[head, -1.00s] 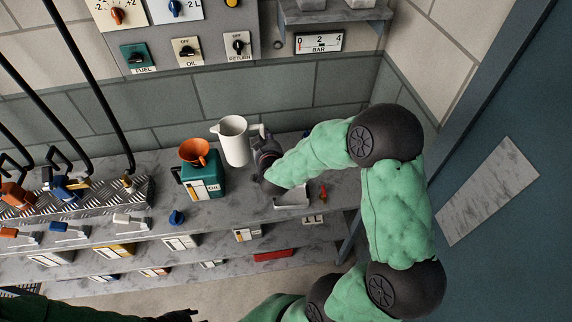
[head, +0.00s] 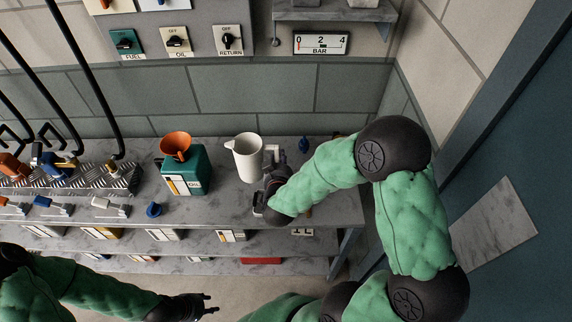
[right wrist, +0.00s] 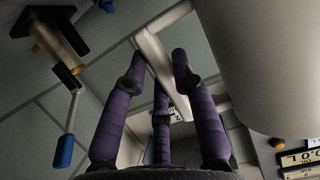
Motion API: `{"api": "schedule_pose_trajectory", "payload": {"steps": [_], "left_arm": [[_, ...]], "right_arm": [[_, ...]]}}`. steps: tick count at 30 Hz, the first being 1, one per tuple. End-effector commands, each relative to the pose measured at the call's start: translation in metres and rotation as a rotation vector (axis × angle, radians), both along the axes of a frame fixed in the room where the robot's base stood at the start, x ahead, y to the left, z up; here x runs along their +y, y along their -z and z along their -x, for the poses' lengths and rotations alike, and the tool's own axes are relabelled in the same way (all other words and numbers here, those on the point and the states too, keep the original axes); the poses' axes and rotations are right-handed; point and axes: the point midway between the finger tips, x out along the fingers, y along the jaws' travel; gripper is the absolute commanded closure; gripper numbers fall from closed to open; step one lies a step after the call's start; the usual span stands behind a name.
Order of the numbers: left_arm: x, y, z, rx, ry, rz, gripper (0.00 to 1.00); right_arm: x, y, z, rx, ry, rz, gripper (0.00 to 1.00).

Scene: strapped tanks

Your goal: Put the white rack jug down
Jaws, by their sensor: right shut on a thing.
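The white jug (head: 247,158) is upright over the top shelf, right of the green oil can (head: 196,165). It fills the upper right of the right wrist view (right wrist: 275,60). My right gripper (head: 266,180) is at its handle side; in the right wrist view its purple fingers (right wrist: 162,85) are shut around the white handle (right wrist: 160,62). I cannot tell whether the jug's base touches the shelf. My left gripper (head: 207,303) is low in the head view, in front of the shelves, empty with its fingers apart.
An orange funnel (head: 175,145) sits on the oil can. A blue knob-like piece (head: 153,210) lies near the front edge of the shelf top (head: 225,205). A small blue object (head: 304,145) stands at the back right. My right forearm covers the shelf's right part.

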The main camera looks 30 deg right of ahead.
Motion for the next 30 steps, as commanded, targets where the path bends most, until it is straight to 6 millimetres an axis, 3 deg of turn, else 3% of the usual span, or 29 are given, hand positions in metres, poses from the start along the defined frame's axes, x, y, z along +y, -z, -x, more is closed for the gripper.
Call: {"api": "schedule_pose_trajectory", "payload": {"steps": [5,12,20,30], "left_arm": [[0.0,0.016,0.0,0.001,0.0,0.0,0.6],[0.0,0.032,0.0,0.001,0.0,0.0,0.6],[0.0,0.036,0.0,0.001,0.001,0.0,0.6],[0.0,0.056,0.0,0.001,0.001,0.0,0.6]], "right_arm": [[-0.033,0.02,-0.023,-0.002,0.006,0.001,1.0],[-0.054,0.057,-0.041,0.0,0.002,0.0,1.0],[-0.063,0.068,-0.049,-0.002,0.0,0.001,1.0],[-0.067,0.106,-0.052,-0.001,-0.001,0.0,1.0]]}}
